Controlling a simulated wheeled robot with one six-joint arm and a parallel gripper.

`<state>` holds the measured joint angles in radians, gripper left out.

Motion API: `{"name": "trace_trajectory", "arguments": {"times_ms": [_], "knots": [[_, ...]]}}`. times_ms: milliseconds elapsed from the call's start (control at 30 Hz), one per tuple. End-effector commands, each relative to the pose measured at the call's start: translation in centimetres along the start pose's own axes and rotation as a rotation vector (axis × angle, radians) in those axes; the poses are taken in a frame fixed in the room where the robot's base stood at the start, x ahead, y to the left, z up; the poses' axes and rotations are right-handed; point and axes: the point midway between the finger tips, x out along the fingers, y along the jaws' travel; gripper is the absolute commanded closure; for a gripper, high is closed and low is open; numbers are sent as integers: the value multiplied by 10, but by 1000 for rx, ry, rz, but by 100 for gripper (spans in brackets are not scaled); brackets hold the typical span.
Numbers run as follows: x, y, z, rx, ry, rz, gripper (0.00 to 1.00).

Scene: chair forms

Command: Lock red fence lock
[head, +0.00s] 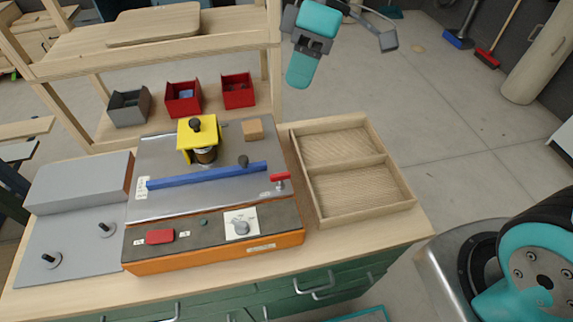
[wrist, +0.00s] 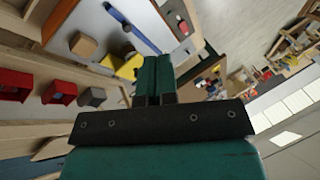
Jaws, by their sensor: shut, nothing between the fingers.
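The red fence lock (head: 280,177) is a small red lever on a metal post at the right end of the blue fence (head: 207,175). The fence lies across the grey metal plate of the orange-fronted machine (head: 215,252). My gripper (head: 297,82) hangs in the air at the top of the head view, well above and apart from the lock. Its teal fingers (wrist: 153,78) are shut together and empty. In the wrist view the blue fence shows at the upper left (wrist: 132,28); I cannot make out the lock clearly there.
A yellow guard (head: 197,133) and a small wooden block (head: 252,130) stand behind the fence. A two-part wooden tray (head: 391,170) lies right of the machine. Grey (head: 129,108) and red bins (head: 183,99) stand behind, under a raised wooden shelf (head: 225,25).

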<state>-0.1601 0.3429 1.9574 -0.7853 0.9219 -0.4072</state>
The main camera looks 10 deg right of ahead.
Motion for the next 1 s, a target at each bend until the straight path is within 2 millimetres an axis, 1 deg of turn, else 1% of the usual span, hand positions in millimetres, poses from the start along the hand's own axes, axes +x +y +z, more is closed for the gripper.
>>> {"name": "trace_trajectory", "arguments": {"times_ms": [33, 100, 200, 300, 333, 400, 533, 867, 1000], "knots": [[17, 30, -2, -60, -11, -39, 100], [32, 61, -4, -160, -20, -85, 100], [53, 98, -1, -283, -27, -141, 100], [70, 123, 4, -372, -28, -179, 100], [74, 128, 5, -394, -27, -186, 100], [81, 137, 8, -428, -27, -201, 100], [86, 144, 10, -457, -26, -212, 100], [87, 143, 10, -456, -26, -212, 100], [99, 140, 10, -454, -25, -214, 100]]}}
